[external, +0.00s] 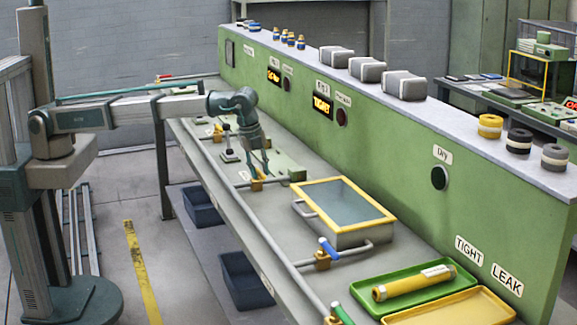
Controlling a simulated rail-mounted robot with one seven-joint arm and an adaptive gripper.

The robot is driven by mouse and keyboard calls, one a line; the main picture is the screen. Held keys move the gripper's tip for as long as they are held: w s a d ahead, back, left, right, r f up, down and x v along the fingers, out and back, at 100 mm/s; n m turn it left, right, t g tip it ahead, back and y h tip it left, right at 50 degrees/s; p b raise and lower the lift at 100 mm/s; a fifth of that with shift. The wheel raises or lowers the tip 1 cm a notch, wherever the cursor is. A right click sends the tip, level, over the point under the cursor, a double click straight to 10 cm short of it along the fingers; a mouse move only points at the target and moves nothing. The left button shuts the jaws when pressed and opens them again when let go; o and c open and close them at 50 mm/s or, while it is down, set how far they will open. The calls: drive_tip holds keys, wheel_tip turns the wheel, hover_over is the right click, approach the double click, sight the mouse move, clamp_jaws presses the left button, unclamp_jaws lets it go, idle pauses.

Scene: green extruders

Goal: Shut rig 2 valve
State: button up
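My gripper (262,166) points down over the bench, directly above a brass-coloured valve (257,185) on the front pipe. The fingers overlap the valve's top, so its handle is hidden and I cannot tell whether they touch it. The fingers are too small to tell open from shut. The rig 2 label (323,87) is on the green panel, above a lit orange display (321,106) whose text is hard to read. Behind my gripper is a green fixture block (297,174) on the bench.
Nearer valves have a blue handle (329,249) and a green handle (342,314). A yellow-rimmed water tank (388,214) stands right of my gripper. A green tray (365,297) holds a yellow cylinder (412,283); a yellow tray (470,310) is beside it.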

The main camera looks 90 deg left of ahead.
drive_tip(key=shift+o, duration=0.6)
drive_tip(key=shift+r, duration=0.15)
wheel_tip(320, 180, up, 12)
drive_tip(key=s, duration=0.2)
drive_tip(key=shift+s+d+f, duration=0.15)
drive_tip(key=shift+d+f, duration=0.1)
drive_tip(key=shift+d, duration=0.15)
